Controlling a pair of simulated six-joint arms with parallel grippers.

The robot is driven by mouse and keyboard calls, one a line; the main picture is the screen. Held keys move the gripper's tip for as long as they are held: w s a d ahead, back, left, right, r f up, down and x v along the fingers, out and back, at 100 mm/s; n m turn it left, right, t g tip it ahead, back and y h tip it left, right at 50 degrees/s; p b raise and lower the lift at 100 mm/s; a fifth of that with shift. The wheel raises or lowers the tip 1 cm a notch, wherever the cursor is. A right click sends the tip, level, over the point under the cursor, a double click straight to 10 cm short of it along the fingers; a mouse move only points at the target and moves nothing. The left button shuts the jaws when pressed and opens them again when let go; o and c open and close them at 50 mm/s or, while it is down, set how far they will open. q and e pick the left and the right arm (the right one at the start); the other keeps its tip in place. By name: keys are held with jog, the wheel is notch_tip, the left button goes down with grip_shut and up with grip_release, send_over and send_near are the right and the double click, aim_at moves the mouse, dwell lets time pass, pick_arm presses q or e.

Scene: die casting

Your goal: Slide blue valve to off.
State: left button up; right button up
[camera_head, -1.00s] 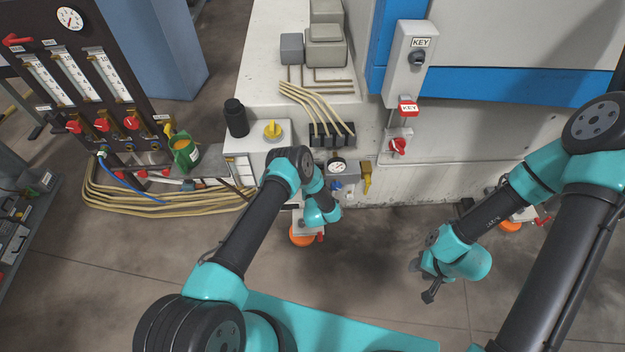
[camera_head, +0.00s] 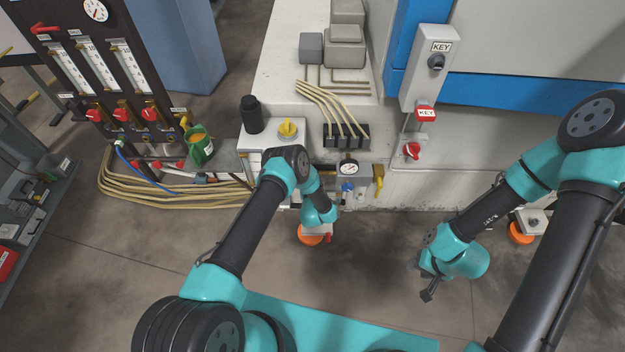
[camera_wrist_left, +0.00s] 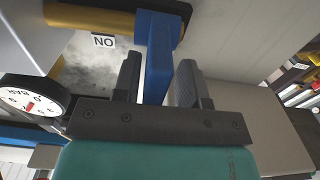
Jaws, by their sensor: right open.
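The blue valve handle (camera_wrist_left: 157,60) hangs from a brass-coloured pipe in the left wrist view. The blue valve also shows in the head view (camera_head: 347,187), below a round gauge (camera_head: 348,168). My left gripper (camera_wrist_left: 158,80) has one finger on each side of the handle, with narrow gaps visible, so it looks open around it. A label (camera_wrist_left: 103,41) beside the handle appears upside down and reads ON. In the head view my left fingers are hidden by the wrist. My right gripper (camera_head: 419,281) is open and empty over the floor.
A yellow handle (camera_head: 379,173) is close to the right of the blue valve. Hoses (camera_head: 170,189) and a flow-meter panel (camera_head: 105,75) stand at left. The machine wall (camera_head: 480,150) is behind. An orange-footed fixture (camera_head: 521,232) is near my right arm.

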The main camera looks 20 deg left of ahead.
pick_arm(q)
jog(key=shift+s+d, duration=0.1)
jog(key=shift+d, duration=0.05)
jog(key=shift+s+d, duration=0.1)
jog(key=shift+s, duration=0.15)
jog(key=v, duration=1.6)
jog(key=shift+s, duration=0.35)
jog(key=a+r+g+h, duration=0.4)
jog(key=r+g+h, duration=0.1)
jog(key=g, duration=0.2)
jog(key=s+a+r+g+h, duration=0.1)
jog(key=s+r+g, duration=0.3)
jog(key=s+r, duration=0.2)
jog(key=s+a+r+m+g+h, duration=0.1)
jog(key=s+r+g, duration=0.4)
jog(key=s, duration=0.6)
jog(key=shift+s+a+r+g+h, duration=0.35)
jog(key=shift+a+r+h, duration=0.25)
jog(key=shift+a+h, duration=0.1)
